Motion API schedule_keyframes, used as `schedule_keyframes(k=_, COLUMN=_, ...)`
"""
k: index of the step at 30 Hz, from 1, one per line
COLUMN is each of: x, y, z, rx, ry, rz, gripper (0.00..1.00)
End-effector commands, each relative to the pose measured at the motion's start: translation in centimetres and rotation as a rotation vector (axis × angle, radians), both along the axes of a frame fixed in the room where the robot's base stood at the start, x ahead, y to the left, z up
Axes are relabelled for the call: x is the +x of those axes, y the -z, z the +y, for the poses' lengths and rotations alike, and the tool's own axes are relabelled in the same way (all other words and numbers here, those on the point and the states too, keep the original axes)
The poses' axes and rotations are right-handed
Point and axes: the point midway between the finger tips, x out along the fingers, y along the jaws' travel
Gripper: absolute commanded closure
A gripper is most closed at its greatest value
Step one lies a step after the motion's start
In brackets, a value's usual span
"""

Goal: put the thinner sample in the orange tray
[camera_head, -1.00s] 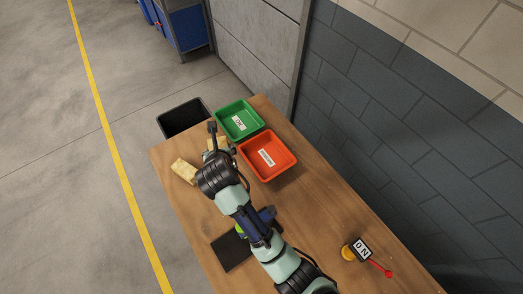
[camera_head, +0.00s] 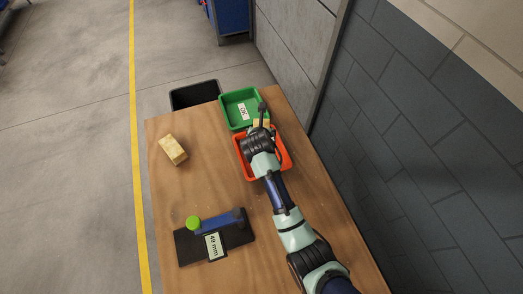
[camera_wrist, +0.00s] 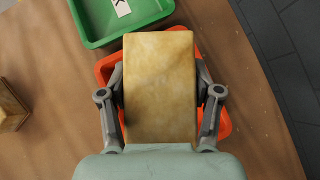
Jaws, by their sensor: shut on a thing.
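My gripper (camera_head: 262,121) is shut on a yellowish foam block, the held sample (camera_wrist: 160,85). In the wrist view the block sits between both fingers, above the orange tray (camera_wrist: 223,122). In the head view my arm covers much of the orange tray (camera_head: 286,161) and most of the held block. The gap between block and tray is hard to judge. A second foam sample (camera_head: 173,150) lies on the table to the left; its edge also shows in the wrist view (camera_wrist: 12,108). I cannot tell from these views which sample is thinner.
A green tray (camera_head: 228,110) with a white label stands just behind the orange one. A black bin (camera_head: 195,95) is beyond the table's far edge. A blue gauge with a green knob (camera_head: 193,223) and a "mm" readout rests on a dark plate at the front left.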

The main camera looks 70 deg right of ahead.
Motion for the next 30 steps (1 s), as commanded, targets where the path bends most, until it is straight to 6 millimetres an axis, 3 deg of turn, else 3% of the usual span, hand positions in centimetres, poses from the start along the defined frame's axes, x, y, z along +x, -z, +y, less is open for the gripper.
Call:
schedule_keyframes(k=1, x=0.0, y=2.1, z=0.0, rx=0.002, ry=0.000, rz=0.002, gripper=0.78)
schedule_keyframes(k=3, x=0.0, y=4.1, z=0.0, rx=0.001, ry=-0.001, rz=0.003, gripper=0.78)
schedule_keyframes(k=7, x=0.0, y=6.4, z=0.0, rx=0.000, ry=-0.001, rz=0.001, gripper=0.78)
schedule_keyframes(k=14, x=0.0, y=7.1, z=0.0, rx=-0.002, ry=0.000, rz=-0.001, gripper=0.78)
schedule_keyframes(k=21, x=0.0, y=11.1, z=0.0, rx=0.000, ry=-0.001, rz=0.001, gripper=0.78)
schedule_keyframes(k=30, x=0.0, y=11.2, z=0.0, rx=-0.001, ry=0.000, rz=0.000, gripper=0.78)
